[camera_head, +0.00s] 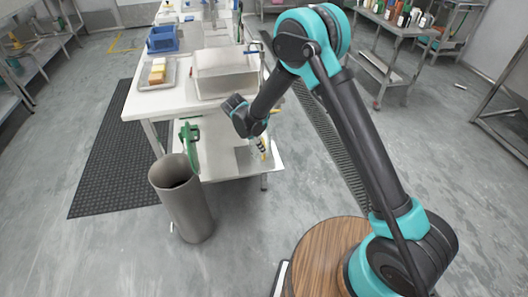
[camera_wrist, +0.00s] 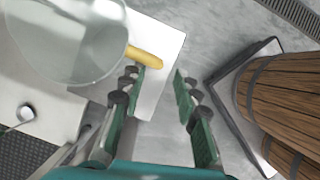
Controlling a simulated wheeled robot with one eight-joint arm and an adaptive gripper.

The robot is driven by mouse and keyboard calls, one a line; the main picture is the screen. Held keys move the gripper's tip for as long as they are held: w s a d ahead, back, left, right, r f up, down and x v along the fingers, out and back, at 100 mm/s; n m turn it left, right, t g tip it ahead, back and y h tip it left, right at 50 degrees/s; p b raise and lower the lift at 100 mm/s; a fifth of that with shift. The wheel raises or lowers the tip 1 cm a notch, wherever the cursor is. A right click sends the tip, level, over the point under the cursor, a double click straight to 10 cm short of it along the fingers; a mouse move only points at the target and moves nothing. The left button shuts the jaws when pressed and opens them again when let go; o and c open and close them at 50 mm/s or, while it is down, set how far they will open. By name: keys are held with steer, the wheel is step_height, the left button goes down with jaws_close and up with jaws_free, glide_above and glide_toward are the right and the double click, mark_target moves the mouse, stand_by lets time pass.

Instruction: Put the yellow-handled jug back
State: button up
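In the wrist view, the jug (camera_wrist: 75,38) has a clear round body and a yellow handle (camera_wrist: 145,57) pointing right. It is at the upper left, over or on the white tabletop. My gripper (camera_wrist: 157,74) is open, with its fingers apart and nothing seen between the pads. The handle's end is close to the left fingertip; I cannot tell if they touch.
A tall grey bin (camera_head: 190,210) stands at the front left of the low white table (camera_head: 220,160). A green object (camera_head: 190,135) is above the bin. Behind are a clear-sided tub (camera_head: 225,82), a tray with blocks (camera_head: 145,84) and a blue crate (camera_head: 162,40).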

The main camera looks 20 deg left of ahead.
steer(key=shift+v, duration=2.8)
steer(key=w+d+r+m+y, duration=0.1)
steer(key=d+r+m, duration=0.3)
steer(key=d, duration=0.5)
steer(key=d+r+m, duration=0.3)
steer(key=d+m, duration=0.1)
steer(key=d, duration=0.6)
steer(key=w+d+r+m+y, duration=0.1)
steer(key=d+r+m, duration=0.3)
steer(key=d, duration=0.5)
steer(key=s+d+m+t+y, duration=0.1)
steer(key=s+d+m, duration=1.3)
steer(key=d, duration=0.6)
steer(key=shift+s+d+f, duration=0.15)
steer(key=shift+s+f, duration=0.15)
steer(key=shift+s, duration=0.95)
